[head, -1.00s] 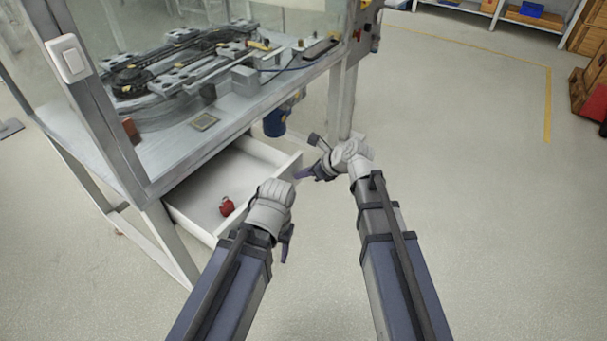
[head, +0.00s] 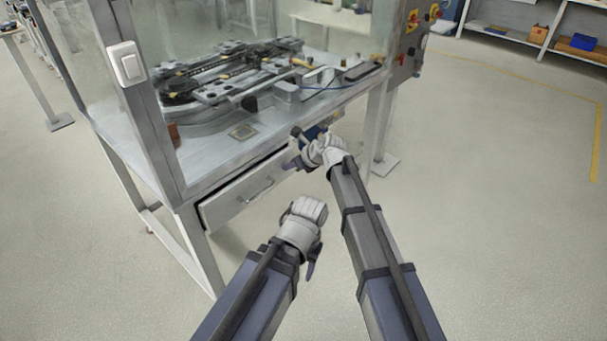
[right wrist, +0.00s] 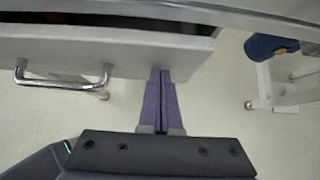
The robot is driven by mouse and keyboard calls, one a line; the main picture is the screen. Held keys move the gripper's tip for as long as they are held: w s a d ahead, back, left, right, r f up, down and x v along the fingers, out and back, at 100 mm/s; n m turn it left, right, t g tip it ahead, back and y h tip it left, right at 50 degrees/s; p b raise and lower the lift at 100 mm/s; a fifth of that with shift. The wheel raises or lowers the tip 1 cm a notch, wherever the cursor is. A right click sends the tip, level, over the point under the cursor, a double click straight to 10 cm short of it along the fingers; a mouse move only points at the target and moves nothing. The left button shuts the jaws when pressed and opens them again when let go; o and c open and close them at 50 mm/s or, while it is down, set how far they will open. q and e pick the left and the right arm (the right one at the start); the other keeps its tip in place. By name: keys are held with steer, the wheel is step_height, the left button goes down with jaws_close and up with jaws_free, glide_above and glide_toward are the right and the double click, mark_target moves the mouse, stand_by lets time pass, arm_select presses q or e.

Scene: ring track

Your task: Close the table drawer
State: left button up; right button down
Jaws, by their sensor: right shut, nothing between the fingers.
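The table drawer (head: 243,196) is a pale grey box under the worktable, with a metal bar handle (head: 257,192) on its front. It is nearly flush with the table; the right wrist view shows the drawer front (right wrist: 135,45) with a narrow dark gap above it. My right gripper (head: 291,165) is at the right end of the drawer front. Its purple fingers (right wrist: 161,78) are shut and empty, tips at the lower edge of the front; I cannot tell contact for sure. My left gripper (head: 312,268) hangs in front of the drawer, apart from it; its jaws are unclear.
The worktable (head: 225,165) carries a ring track (head: 215,82) behind clear panels. A blue object (right wrist: 268,45) is under the table, right of the drawer. A table leg (head: 378,125) stands right of my right gripper. The floor in front is clear.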

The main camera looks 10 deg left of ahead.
steer(key=shift+w+a, duration=0.75)
steer(key=shift+a, duration=0.4)
steer(key=shift+w+r, duration=0.1)
steer(key=shift+w, duration=0.05)
steer(key=s+d, duration=0.2)
steer(key=d, duration=0.1)
arm_select(q)
step_height(320, 180, up, 7)
steer(key=p, duration=0.7)
steer(key=shift+s+a, duration=0.25)
steer(key=shift+a, duration=0.1)
arm_select(e)
glide_toward(284, 161)
steer(key=shift+s+d, duration=1.4)
steer(key=shift+d, duration=0.3)
steer(key=shift+d+f, duration=0.1)
steer(key=shift+f, duration=0.1)
